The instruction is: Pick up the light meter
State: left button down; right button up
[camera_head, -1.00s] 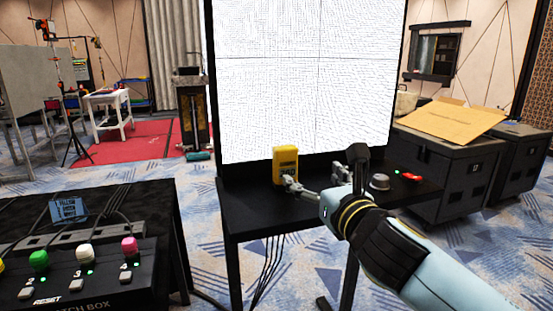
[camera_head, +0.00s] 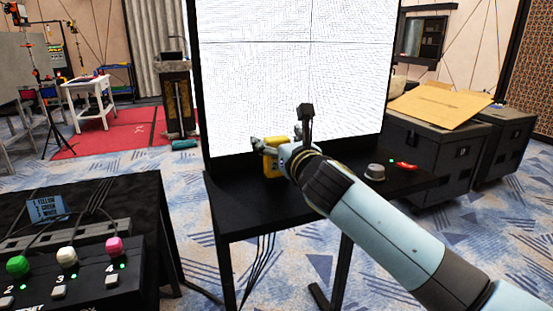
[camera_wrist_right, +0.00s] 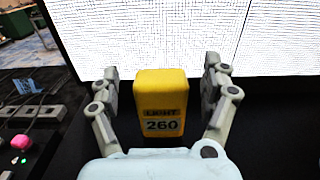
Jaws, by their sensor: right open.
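The light meter (camera_head: 272,166) is a yellow block on the black table in front of the bright screen. In the right wrist view the light meter (camera_wrist_right: 160,103) stands upright, with a label reading "LIGHT 260". My right gripper (camera_wrist_right: 161,88) is open, with one finger on each side of the meter and a visible gap to each. In the head view my right gripper (camera_head: 271,146) partly hides the meter. My left gripper is not in view.
The black table (camera_head: 300,198) also holds a grey knob (camera_head: 375,171) and a red item (camera_head: 406,166) to the right. The lit video wall (camera_head: 290,75) rises close behind the meter. A switch box (camera_head: 85,285) with coloured buttons stands at the lower left.

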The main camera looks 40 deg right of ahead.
jog(key=shift+w+d+f, duration=0.1)
jog(key=shift+w+d, duration=0.05)
jog(key=shift+w, duration=0.35)
jog(key=shift+s, duration=0.1)
jog(key=shift+c, duration=0.2)
jog(key=c, duration=1.5)
